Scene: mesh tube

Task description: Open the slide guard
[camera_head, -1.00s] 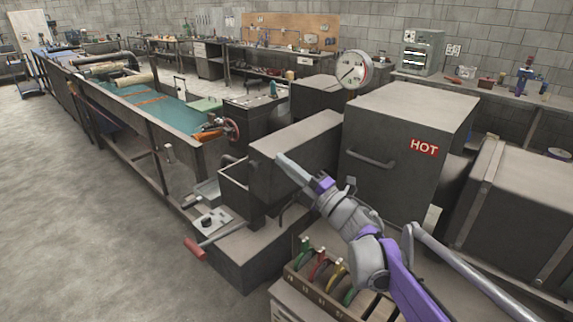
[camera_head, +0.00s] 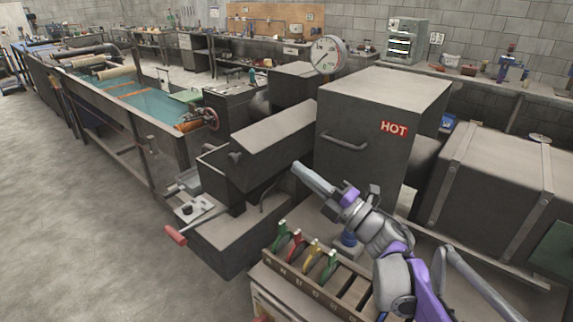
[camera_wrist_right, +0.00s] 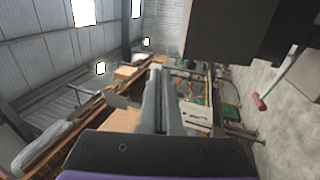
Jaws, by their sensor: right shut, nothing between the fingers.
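A dark grey, slope-topped cover (camera_head: 265,130) sits on the machine left of the box marked HOT; it looks like the slide guard, though no label shows. An open-topped housing (camera_head: 213,178) is below and left of it. My right gripper (camera_head: 298,167) is shut and empty, pointing up and left. In the head view its tip shows just below and right of the cover, with no clear contact. My left gripper is not in view.
The HOT box (camera_head: 365,140) with a bar handle stands behind my right gripper. A rack (camera_head: 305,285) of coloured-handled tools is below it. A red-handled lever (camera_head: 176,235) sticks out at the machine's front left. Floor is free at left.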

